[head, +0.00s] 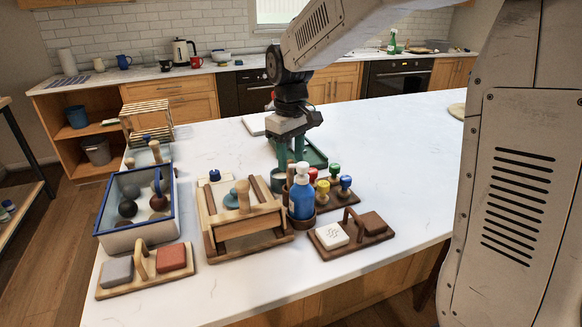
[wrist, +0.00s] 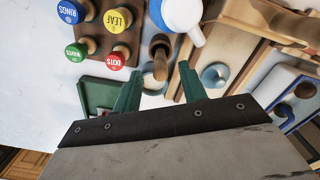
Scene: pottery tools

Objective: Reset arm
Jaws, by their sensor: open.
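My gripper (head: 291,158) hangs over the middle of the white counter, pointing down, with its green fingers apart and nothing between them. In the wrist view my gripper (wrist: 158,72) shows open above a small cup with a wooden-handled tool (wrist: 161,62) standing in it. The blue bottle with a white top (head: 302,195) stands just in front of the fingers in the head view. A dark green tray (head: 314,154) lies behind the fingers, partly hidden by them.
A stamp rack holds red, yellow, green and blue knobs (head: 345,183). A wooden tray (head: 211,225), a blue-rimmed bin (head: 128,237) with balls, and two block caddies (head: 148,286) (head: 378,237) crowd the front. The counter's right side (head: 410,150) is clear.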

